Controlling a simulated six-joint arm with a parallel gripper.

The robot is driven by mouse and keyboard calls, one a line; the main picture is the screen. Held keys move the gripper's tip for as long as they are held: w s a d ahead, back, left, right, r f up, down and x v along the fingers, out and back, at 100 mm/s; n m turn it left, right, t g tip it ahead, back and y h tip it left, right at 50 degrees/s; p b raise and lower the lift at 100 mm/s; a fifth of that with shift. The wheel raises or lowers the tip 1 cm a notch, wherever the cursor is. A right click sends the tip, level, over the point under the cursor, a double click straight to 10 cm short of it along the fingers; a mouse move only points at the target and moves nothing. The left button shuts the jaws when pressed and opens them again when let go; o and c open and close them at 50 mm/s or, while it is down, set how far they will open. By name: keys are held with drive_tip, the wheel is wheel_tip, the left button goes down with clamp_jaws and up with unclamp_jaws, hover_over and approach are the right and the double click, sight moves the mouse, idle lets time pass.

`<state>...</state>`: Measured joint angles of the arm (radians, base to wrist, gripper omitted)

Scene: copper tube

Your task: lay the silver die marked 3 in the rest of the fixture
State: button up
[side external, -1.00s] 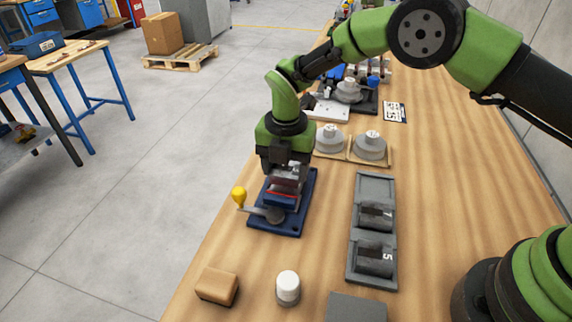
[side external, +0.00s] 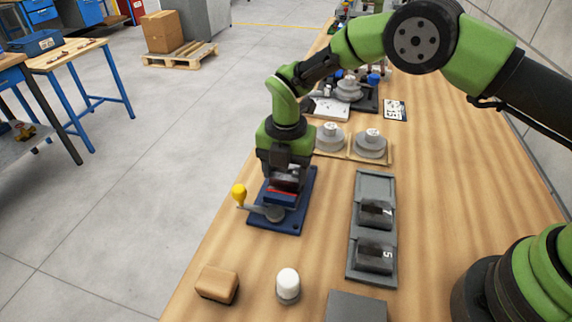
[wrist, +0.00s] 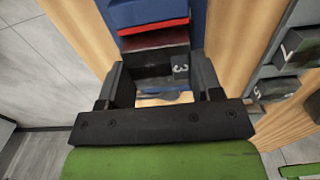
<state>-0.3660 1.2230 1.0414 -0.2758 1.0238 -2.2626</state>
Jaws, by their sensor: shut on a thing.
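The die marked 3 (wrist: 158,66) is between my gripper's fingers in the wrist view, with its number plate facing up at its right end. My gripper (side external: 283,176) is shut on it and points down over the blue fixture (side external: 304,205). The gripper also shows in the wrist view (wrist: 161,88). The fixture has a red strip, a blue block in front of it and a lever with a yellow knob (side external: 239,194). The die sits low at the fixture, right beside the red part; the fingers hide whether it touches the rest.
A grey rack (side external: 358,232) to the right holds dies marked 7 (side external: 375,213) and 5 (side external: 374,254). A wooden block (side external: 217,285) and a white-capped cylinder (side external: 288,285) stand in front. Round grey parts (side external: 370,143) sit behind.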

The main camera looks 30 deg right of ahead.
sight(286, 172)
drive_tip(key=shift+f, duration=0.5)
drive_tip(key=o, duration=1.3)
wheel_tip(286, 172, up, 10)
drive_tip(key=shift+f, duration=0.25)
drive_tip(key=shift+r, duration=0.2)
